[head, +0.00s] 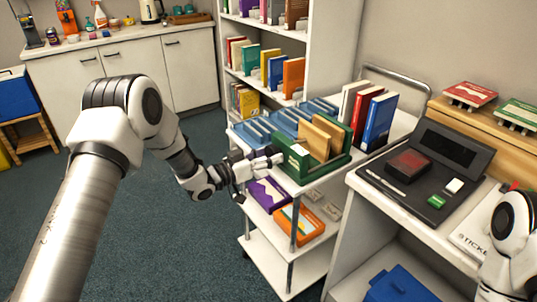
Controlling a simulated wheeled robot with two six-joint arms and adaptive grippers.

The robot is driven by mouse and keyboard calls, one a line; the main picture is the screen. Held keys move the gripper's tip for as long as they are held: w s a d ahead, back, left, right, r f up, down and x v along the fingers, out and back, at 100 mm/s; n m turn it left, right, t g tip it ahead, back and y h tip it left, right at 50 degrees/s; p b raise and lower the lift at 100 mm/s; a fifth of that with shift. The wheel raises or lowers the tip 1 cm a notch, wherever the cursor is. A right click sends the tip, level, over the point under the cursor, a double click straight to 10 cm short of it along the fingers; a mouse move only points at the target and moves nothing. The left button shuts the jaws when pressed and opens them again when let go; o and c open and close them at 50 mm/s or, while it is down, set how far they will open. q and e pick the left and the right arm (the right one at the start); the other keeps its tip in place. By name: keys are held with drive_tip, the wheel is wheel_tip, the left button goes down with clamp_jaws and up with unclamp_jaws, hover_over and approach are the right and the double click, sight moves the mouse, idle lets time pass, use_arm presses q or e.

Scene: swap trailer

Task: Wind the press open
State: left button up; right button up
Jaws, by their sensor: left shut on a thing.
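A green press-like frame (318,171) with a white label on its left end stands on the top shelf of the white cart. Upright tan boards (320,137) sit inside it. My left gripper (268,159) reaches in from the left, at the frame's left end. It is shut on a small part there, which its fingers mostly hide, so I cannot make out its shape. My right arm shows only at the lower right edge, and its gripper is out of view.
Blue books (262,130) lie left of the frame, and upright books (378,121) stand behind it. Purple (268,194) and orange (302,224) items lie on the shelf below. A desk with a black panel (408,172) is to the right. Dark carpet is open at left.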

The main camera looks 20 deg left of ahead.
use_arm(q)
drive_tip(key=n+p, duration=0.2)
drive_tip(key=n, duration=0.4)
drive_tip(key=shift+r, duration=0.15)
drive_tip(key=n+p, duration=0.1)
drive_tip(key=n, duration=0.4)
drive_tip(key=shift+n, duration=0.3)
drive_tip(key=n+p, duration=0.1)
drive_tip(key=n, duration=0.5)
drive_tip(key=shift+r, duration=0.15)
drive_tip(key=n+p, duration=0.1)
drive_tip(key=n, duration=0.5)
drive_tip(key=o, duration=1.2)
drive_tip(key=shift+c, duration=0.2)
